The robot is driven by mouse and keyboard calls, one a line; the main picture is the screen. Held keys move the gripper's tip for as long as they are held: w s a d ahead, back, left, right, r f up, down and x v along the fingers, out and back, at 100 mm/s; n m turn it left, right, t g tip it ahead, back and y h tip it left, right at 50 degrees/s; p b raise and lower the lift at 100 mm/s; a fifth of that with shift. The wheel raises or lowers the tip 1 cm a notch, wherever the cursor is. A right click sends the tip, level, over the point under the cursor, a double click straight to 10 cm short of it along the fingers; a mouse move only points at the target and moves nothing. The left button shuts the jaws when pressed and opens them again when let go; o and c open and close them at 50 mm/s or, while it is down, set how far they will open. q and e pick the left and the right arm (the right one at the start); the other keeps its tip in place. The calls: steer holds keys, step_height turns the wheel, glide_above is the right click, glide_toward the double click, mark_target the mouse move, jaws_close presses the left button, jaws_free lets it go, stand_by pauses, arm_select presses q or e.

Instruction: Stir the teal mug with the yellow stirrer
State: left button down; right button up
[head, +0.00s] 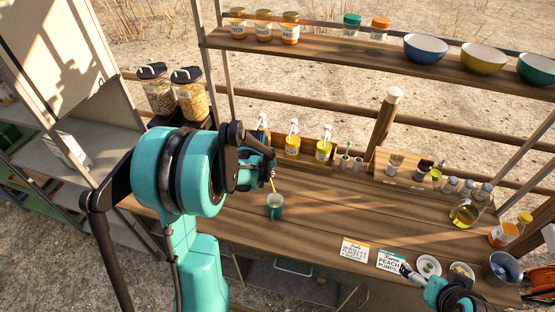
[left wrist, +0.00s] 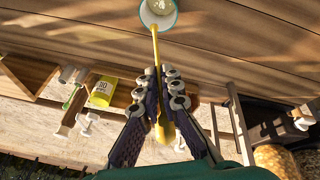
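The teal mug (head: 276,213) stands upright on the wooden counter, with a pale inside; it also shows at the top of the left wrist view (left wrist: 172,24). My left gripper (head: 266,167) is above and behind the mug, shut on the yellow stirrer (head: 273,185). In the left wrist view the fingers (left wrist: 160,92) close around the stirrer (left wrist: 155,50), which points at the mug. Its far tip meets the mug's rim in the picture; I cannot tell whether it is inside. My right gripper (head: 409,271) is low at the right near small dishes; its finger opening is unclear.
Spray bottles (head: 292,140) stand behind the mug. Two cards (head: 354,250) and (head: 391,260) lie at the front right. An oil jug (head: 465,213) and a metal pot (head: 501,268) are at the right. Bowls (head: 425,48) and jars sit on the upper shelf.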

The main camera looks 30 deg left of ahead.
arm_select(q)
steer(key=shift+w+a+f+b, duration=0.1)
steer(key=shift+a+f+b, duration=0.05)
steer(key=shift+f+b, duration=0.15)
step_height(320, 180, down, 13)
steer(key=b, duration=1)
steer(key=shift+b, duration=0.35)
arm_select(e)
step_height(320, 180, down, 11)
steer(key=shift+w, duration=0.2)
arm_select(q)
steer(key=shift+w+r, duration=0.1)
